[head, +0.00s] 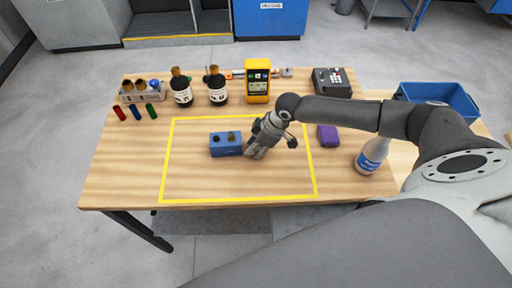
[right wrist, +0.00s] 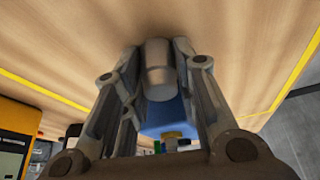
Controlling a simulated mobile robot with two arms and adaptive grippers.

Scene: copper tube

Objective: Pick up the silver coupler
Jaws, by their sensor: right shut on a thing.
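The silver coupler (right wrist: 159,72) shows in the right wrist view as a short grey cylinder between the two fingers of my right gripper (right wrist: 157,60). The gripper is shut on it. In the head view my right gripper (head: 258,153) is low over the table, just right of a blue block (head: 226,150), and hides the coupler there. The blue block also shows in the right wrist view (right wrist: 165,117), just beyond the coupler. I cannot tell whether the coupler touches the table. My left gripper is not in view.
A yellow outline (head: 240,199) marks the wooden table (head: 130,180). Behind stand two dark bottles (head: 182,92), a yellow meter (head: 257,82) and a rack (head: 143,92). A purple item (head: 328,136), a white bottle (head: 371,156) and a blue bin (head: 440,97) are at right. The front left is clear.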

